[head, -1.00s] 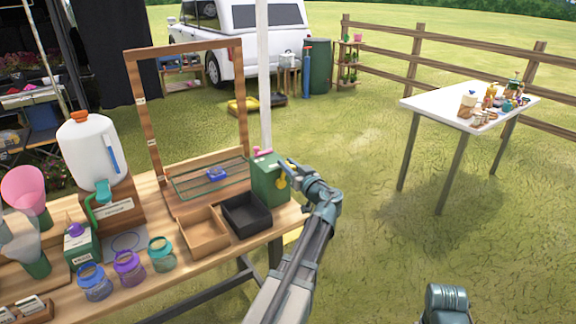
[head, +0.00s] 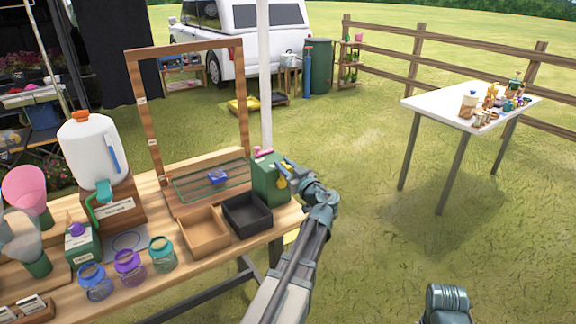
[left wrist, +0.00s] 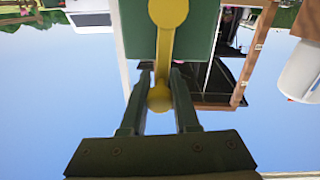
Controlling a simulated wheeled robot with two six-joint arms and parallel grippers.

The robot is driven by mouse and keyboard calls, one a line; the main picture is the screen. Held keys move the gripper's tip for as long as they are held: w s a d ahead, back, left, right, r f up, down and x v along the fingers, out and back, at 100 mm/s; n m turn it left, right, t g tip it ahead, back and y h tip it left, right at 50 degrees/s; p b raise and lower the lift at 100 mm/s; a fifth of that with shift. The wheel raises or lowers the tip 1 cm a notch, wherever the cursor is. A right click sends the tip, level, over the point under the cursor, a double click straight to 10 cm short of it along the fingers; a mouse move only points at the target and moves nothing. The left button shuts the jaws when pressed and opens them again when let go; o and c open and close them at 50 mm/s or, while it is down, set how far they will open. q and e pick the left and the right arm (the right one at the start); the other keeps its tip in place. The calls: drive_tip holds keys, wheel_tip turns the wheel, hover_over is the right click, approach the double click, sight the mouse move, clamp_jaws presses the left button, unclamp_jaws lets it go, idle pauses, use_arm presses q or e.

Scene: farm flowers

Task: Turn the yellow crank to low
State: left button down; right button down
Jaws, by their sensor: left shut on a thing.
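The yellow crank (head: 282,183) is on the right side of the green box (head: 266,180) at the right end of the wooden bench. In the left wrist view, its arm (left wrist: 168,45) runs from a round hub to a round knob (left wrist: 160,98). My left gripper (head: 283,167) is at the crank. In the left wrist view its two fingers (left wrist: 163,95) are on either side of the knob, shut on it. The fingers partly hide the crank in the head view. Any low mark is too small to make out.
A wooden frame (head: 243,100) with a low green-edged panel and a blue piece (head: 217,176) stands beside the box. A black tray (head: 262,224) and a brown tray (head: 207,243) sit in front. Jars stand left.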

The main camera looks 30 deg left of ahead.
use_arm(q)
drive_tip(key=shift+s+a+n, duration=0.1)
drive_tip(key=shift+s+n, duration=0.2)
drive_tip(key=shift+n, duration=0.1)
drive_tip(key=c, duration=0.7)
unclamp_jaws()
drive_tip(key=v, duration=1.3)
drive_tip(key=shift+s+d, duration=0.15)
drive_tip(key=shift+d, duration=0.2)
